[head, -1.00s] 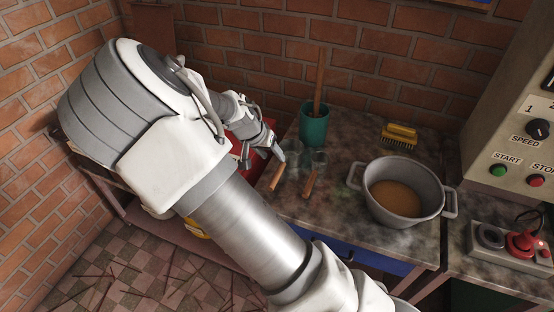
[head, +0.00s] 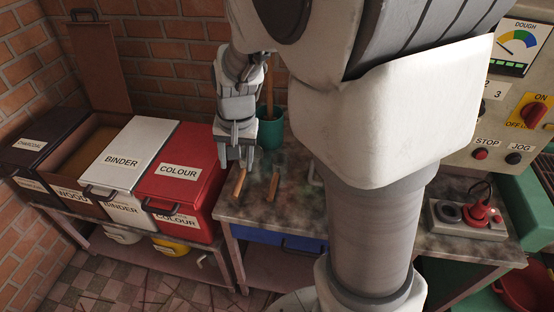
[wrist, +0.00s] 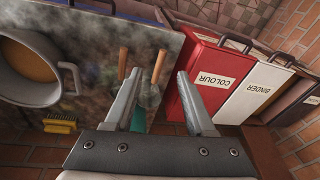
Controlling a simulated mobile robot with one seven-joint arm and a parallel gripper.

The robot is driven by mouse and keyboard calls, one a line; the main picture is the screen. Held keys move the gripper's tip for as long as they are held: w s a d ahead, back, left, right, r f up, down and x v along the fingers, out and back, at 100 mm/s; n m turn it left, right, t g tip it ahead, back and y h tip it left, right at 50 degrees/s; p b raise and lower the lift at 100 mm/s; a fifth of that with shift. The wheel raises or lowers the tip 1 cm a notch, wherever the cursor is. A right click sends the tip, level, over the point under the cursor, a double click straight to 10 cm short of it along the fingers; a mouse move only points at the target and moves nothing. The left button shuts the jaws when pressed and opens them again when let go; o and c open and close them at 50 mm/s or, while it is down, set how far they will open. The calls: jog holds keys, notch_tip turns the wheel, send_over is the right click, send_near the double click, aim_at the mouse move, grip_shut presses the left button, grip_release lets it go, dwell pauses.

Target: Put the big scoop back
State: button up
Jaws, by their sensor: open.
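Two scoops with wooden handles lie side by side on the worktop (head: 300,205). Their bowls look clear and are hard to make out, so I cannot tell which is bigger. One handle (head: 239,182) is nearer the red bin; the other handle (head: 272,186) is to its right. My gripper (head: 236,160) is open and empty, pointing down by the handle nearer the red bin. In the wrist view, that handle (wrist: 159,68) shows between my spread fingertips, apart from both; the other handle (wrist: 123,62) is left of them.
A teal pot (head: 270,134) with an upright wooden stick stands behind my gripper. A red COLOUR bin (head: 180,165), a white BINDER bin (head: 130,150) and an open brown bin (head: 80,150) stand left. A grey pan (wrist: 20,85) and yellow brush (wrist: 60,122) are on the worktop.

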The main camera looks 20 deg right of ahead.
jog(key=s+d+r+n+t, duration=0.1)
jog(key=s+r+n, duration=0.1)
jog(key=s+r, duration=0.4)
jog(key=s+d+r+n+t, duration=0.2)
jog(key=s+r, duration=0.4)
jog(key=s, duration=0.4)
jog(key=shift+s+d+r+n+t+h, duration=0.3)
jog(key=shift+s+r+n, duration=0.05)
jog(key=shift+s+n, duration=0.05)
dwell(0.4)
